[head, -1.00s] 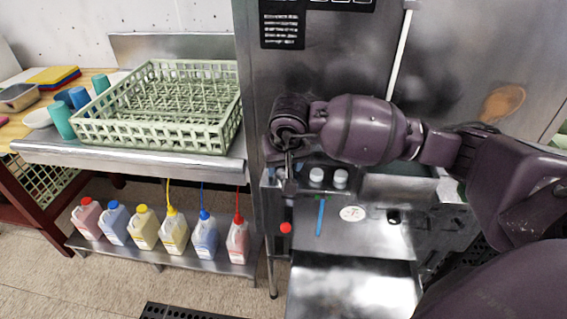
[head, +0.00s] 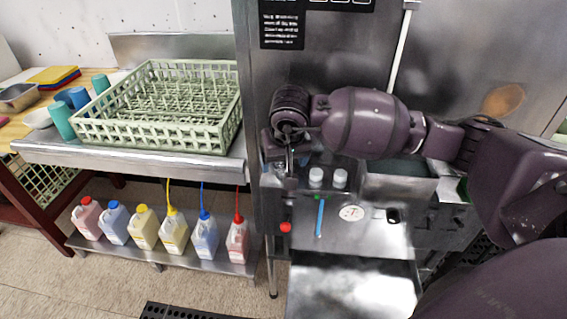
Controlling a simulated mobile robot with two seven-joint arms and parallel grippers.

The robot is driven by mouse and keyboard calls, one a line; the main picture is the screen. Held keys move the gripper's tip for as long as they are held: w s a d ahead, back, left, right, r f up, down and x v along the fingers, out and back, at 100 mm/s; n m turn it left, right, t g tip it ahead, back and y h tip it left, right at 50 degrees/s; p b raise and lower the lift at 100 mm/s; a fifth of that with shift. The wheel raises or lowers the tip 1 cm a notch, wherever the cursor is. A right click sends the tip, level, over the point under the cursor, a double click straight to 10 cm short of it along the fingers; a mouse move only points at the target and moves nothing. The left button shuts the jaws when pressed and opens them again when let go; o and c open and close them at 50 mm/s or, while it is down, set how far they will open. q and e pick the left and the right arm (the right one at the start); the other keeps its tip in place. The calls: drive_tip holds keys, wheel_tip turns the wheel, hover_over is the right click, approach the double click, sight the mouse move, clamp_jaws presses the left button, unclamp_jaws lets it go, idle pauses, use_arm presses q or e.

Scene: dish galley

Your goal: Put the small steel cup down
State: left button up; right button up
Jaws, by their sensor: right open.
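My right gripper (head: 291,172) points down at the left end of the steel machine's ledge, near the two white caps. It is open, and the dark wrist above partly covers it. I cannot clearly make out the small steel cup; the grey metal around the fingers blends with the steel behind. My left gripper is not in view.
A green dish rack (head: 160,140) stands on the steel counter (head: 120,153) at left, beside blue and teal cups (head: 78,97). Two white caps (head: 316,177) sit right of the gripper. A steel bin (head: 399,188) is farther right. Several jugs (head: 173,232) stand on the lower shelf.

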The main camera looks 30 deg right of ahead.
drive_tip(key=d+v, duration=0.1)
drive_tip(key=v, duration=0.9)
drive_tip(key=s+a+f+m+g+y, duration=0.25)
drive_tip(key=s+a+m+y, duration=0.25)
drive_tip(key=a+m+y, duration=0.35)
drive_tip(key=s+a+f+m+g+y, duration=0.1)
drive_tip(key=s+a+f+m+y, duration=0.35)
drive_tip(key=a+m+y, duration=0.4)
drive_tip(key=w+d+f+m+t+h, duration=0.1)
drive_tip(key=d+f+m+t+h, duration=0.3)
drive_tip(key=m+t, duration=0.85)
drive_tip(key=w+d+f+m+t+h, duration=0.1)
drive_tip(key=d+f+m+t+h, duration=0.35)
drive_tip(key=m, duration=1.45)
drive_tip(key=s+d+f+m+g+h, duration=0.2)
drive_tip(key=s+d+f+m+h, duration=0.2)
drive_tip(key=s+f+m, duration=0.3)
drive_tip(key=s+d+f+m+g+h, duration=0.3)
drive_tip(key=s+f+m, duration=0.4)
drive_tip(key=f+m, duration=0.4)
drive_tip(key=shift+s+d+m+g+h, duration=0.15)
drive_tip(key=shift+d+m+g+h, duration=0.25)
drive_tip(key=shift+d+m, duration=0.35)
